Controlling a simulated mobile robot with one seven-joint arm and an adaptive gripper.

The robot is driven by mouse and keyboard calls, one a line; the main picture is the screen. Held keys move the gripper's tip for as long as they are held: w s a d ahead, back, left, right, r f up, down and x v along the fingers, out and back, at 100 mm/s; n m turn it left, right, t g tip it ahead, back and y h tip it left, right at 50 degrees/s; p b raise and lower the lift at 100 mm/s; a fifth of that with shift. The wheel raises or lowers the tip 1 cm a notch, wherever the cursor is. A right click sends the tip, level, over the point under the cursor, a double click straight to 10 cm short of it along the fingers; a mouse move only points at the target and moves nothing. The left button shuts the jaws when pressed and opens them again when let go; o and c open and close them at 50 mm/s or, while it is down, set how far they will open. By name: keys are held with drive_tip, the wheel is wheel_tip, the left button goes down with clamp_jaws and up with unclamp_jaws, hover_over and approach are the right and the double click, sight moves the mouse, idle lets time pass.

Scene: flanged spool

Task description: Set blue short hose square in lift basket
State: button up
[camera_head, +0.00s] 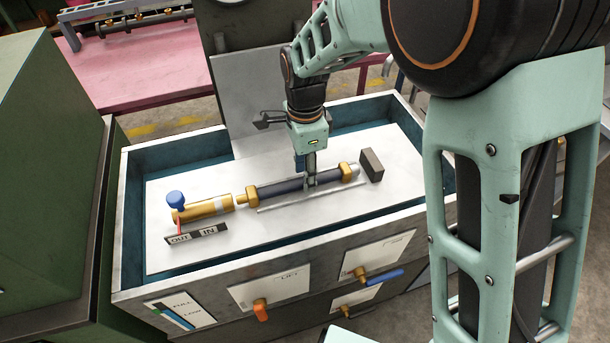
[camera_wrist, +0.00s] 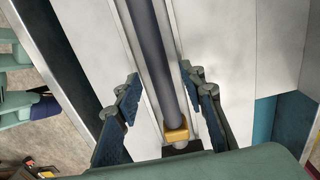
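The short hose (camera_head: 285,187) is dark blue with brass collars and lies on a white plate (camera_head: 330,216) inside an open-topped tank. Thin metal rails run along the hose on the plate. Its left end is close to a brass fitting (camera_head: 207,208) with a blue knob; I cannot tell whether they touch. My gripper (camera_head: 311,178) points down over the hose. In the wrist view my gripper (camera_wrist: 163,95) is open, one blue-padded finger on each side of the hose (camera_wrist: 172,60), with gaps visible. A brass collar (camera_wrist: 176,132) shows near the palm. No separately marked basket is recognisable.
A dark block (camera_head: 371,165) stands just beyond the hose's right end. An OUT/IN label (camera_head: 196,234) lies before the brass fitting. The tank rim (camera_head: 250,255) surrounds the plate, with a grey panel (camera_head: 245,100) upright behind. Orange and blue handles are on the tank's front.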

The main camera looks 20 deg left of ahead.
wheel_tip(320, 180, up, 11)
drive_tip(key=shift+f, duration=0.2)
idle(0.5)
